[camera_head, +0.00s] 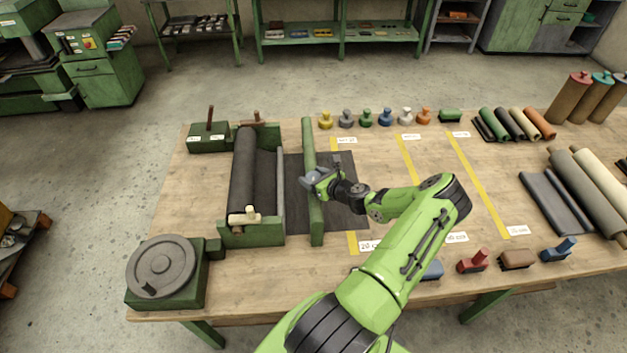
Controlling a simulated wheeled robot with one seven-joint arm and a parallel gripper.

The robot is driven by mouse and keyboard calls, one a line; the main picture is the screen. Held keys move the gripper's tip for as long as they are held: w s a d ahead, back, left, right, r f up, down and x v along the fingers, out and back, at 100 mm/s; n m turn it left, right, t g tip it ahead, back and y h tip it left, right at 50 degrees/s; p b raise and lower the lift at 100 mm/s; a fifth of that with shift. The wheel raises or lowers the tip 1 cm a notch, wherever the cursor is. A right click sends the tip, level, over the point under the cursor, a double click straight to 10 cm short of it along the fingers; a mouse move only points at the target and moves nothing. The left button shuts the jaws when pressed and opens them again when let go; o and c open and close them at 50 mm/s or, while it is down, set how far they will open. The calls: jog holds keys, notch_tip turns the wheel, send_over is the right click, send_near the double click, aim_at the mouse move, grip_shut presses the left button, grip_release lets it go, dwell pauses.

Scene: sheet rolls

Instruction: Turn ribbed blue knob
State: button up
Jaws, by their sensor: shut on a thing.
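A small blue knob-shaped piece (385,117) stands upright in the row at the back of the wooden table; it is too small to tell whether it is ribbed. My gripper (314,179) is well to its left and nearer, at the middle of a long green bar (315,220). It appears shut on this bar; the fingertips are small and partly hidden. The bar lies across a dark sheet (346,211) coming from the roller stand. A blue handled piece (559,250) stands at the front right. Another blue piece (433,270) is partly hidden behind my arm.
The roller stand (250,235) with a dark roll (243,180) is left of the bar. A round grey dial (161,267) sits on a green block at the front left. Other coloured knob-shaped pieces flank the blue one. Rolls lie on the right. Table between yellow strips is mostly clear.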

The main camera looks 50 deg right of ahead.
jog(key=shift+f+n+y+b, duration=0.1)
jog(key=shift+n+y+b, duration=0.7)
jog(key=shift+n+y, duration=0.25)
jog(key=o, duration=1)
jog(key=shift+t, duration=0.3)
jog(key=v, duration=0.8)
jog(key=b+v, duration=0.1)
jog(key=v, duration=0.6)
jog(key=shift+s+d+r, duration=0.2)
jog(key=shift+s+r, duration=0.1)
